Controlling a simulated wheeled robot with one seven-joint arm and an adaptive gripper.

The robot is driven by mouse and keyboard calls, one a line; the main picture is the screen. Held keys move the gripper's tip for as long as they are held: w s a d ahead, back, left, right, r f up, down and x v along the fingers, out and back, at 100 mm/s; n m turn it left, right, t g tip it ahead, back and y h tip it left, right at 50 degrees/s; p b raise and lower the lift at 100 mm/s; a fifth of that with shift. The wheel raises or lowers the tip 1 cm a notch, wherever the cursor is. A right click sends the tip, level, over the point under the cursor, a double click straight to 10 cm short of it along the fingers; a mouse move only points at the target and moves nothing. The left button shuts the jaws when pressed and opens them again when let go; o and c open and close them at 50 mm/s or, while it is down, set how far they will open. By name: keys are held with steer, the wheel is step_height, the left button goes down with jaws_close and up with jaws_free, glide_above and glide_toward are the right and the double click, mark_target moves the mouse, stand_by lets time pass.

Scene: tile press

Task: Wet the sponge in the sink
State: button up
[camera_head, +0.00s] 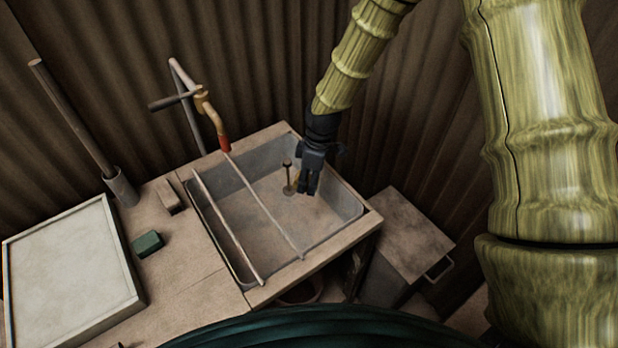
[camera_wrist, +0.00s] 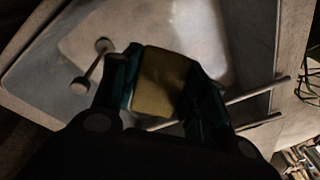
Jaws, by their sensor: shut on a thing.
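My gripper (camera_head: 309,184) points down over the right part of the grey sink (camera_head: 340,200). In the wrist view my gripper (camera_wrist: 165,82) is shut on a yellow-brown sponge (camera_wrist: 166,80), with one dark finger on each side of it. The sponge is hard to make out in the head view. The sink basin (camera_wrist: 190,25) lies beyond the sponge in the wrist view. The tap (camera_head: 204,103), with a red tip, stands at the sink's back left edge. I see no water running from it. I cannot tell whether the sponge touches the sink floor.
Two thin rods (camera_head: 262,204) lie across the sink, left of my gripper. A small upright plug (camera_head: 288,178) stands close beside it. A green block (camera_head: 148,243), a tan block (camera_head: 170,196) and a framed tray (camera_head: 70,270) are on the left counter. A corrugated wall stands behind.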

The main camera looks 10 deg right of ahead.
mark_target(309, 179)
step_height(309, 179, down, 2)
steer(key=shift+w, duration=0.15)
steer(key=shift+f+b, duration=0.55)
steer(key=shift+f, duration=0.3)
step_height(309, 179, down, 10)
steer(key=b, duration=0.4)
steer(key=shift+f, duration=0.2)
stand_by(0.5)
steer(key=shift+r+p, duration=5.6)
steer(key=shift+r, duration=2.7)
steer(key=shift+r+p, duration=1.5)
steer(key=shift+r, duration=0.55)
